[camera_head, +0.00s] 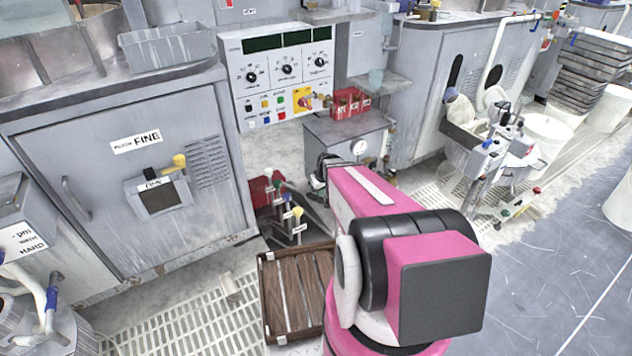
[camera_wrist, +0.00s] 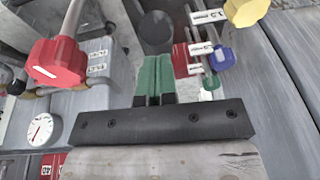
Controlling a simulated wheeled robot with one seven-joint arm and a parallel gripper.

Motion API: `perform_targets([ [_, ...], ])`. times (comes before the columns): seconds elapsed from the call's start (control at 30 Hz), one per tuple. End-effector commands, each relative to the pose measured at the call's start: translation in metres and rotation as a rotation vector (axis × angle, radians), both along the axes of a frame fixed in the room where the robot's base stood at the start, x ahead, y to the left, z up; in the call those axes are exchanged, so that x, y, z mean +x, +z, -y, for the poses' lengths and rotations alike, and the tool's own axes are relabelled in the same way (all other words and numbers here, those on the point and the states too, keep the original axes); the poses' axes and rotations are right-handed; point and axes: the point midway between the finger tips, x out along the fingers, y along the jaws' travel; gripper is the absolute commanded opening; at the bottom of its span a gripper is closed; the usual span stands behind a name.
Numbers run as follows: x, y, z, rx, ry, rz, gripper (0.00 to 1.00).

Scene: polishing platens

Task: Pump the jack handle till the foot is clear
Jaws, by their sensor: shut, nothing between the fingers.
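Several upright levers with coloured knobs stand low beside the grey cabinet in the head view: a red knob (camera_head: 277,178), a blue knob (camera_head: 287,197) and a yellow knob (camera_head: 297,211). I cannot tell which lever, if any, is the jack handle. In the wrist view the blue knob (camera_wrist: 222,58) and yellow knob (camera_wrist: 245,10) are right of my gripper (camera_wrist: 155,80), and a larger red knob (camera_wrist: 57,62) is to its left. My gripper's green fingers are together and empty, apart from these knobs. In the head view my arm hides the fingers. I cannot make out the foot.
A red block (camera_head: 262,191) sits behind the levers. A slatted wooden crate (camera_head: 268,300) lies on the floor grating in front. The grey cabinet (camera_head: 110,190) flanks the levers on the left. A round gauge (camera_head: 358,147) is near my arm, and also in the wrist view (camera_wrist: 40,130).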

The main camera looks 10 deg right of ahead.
Motion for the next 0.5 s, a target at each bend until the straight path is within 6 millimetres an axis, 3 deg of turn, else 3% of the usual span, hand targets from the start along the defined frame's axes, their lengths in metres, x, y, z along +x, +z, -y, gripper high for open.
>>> perform_targets([
  [0.5, -0.038, -0.07, 0.013, 0.022, -0.003, 0.072, 0.0],
])
